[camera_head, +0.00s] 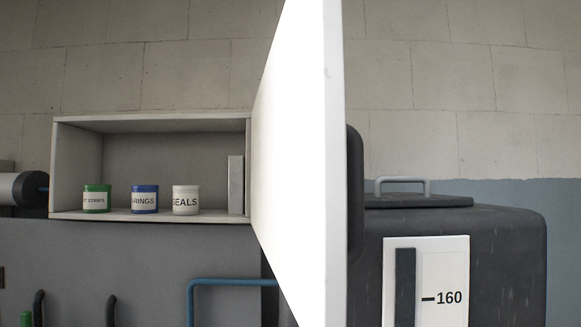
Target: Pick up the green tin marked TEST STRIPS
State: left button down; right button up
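The green tin (96,198) stands upright at the left of an open wall cabinet (150,120). Its white label is turned partly left, and the part that shows reads "T STRIPS". A blue tin (145,198) with a label reading "-RINGS" stands to its right. A white tin (186,199) with "SEALS" on it stands right of the blue one. The three tins stand apart in a row on the cabinet floor. Neither of my grippers is in the head view.
A large white panel (296,150), seemingly the cabinet's open door, juts toward me at the right of the cabinet. A grey upright block (236,184) stands inside at the right. A dark tank (480,245) with a lid handle and gauge is at right. A blue pipe (230,282) runs below.

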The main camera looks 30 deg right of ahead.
aim_at(96, 198)
jog(key=k+l+u, duration=0.1)
jog(key=l, duration=0.95)
jog(key=i+j+z, duration=0.15)
jog(key=j, duration=0.5)
jog(key=i+j+z, duration=0.2)
jog(key=j, duration=0.4)
jog(key=j+z, duration=0.15)
jog(key=j, duration=0.5)
jog(key=j+z, duration=0.25)
jog(key=j, duration=0.45)
jog(key=j+z, duration=0.25)
jog(key=j, duration=0.4)
jog(key=z, duration=0.2)
jog(key=i+j, duration=0.05)
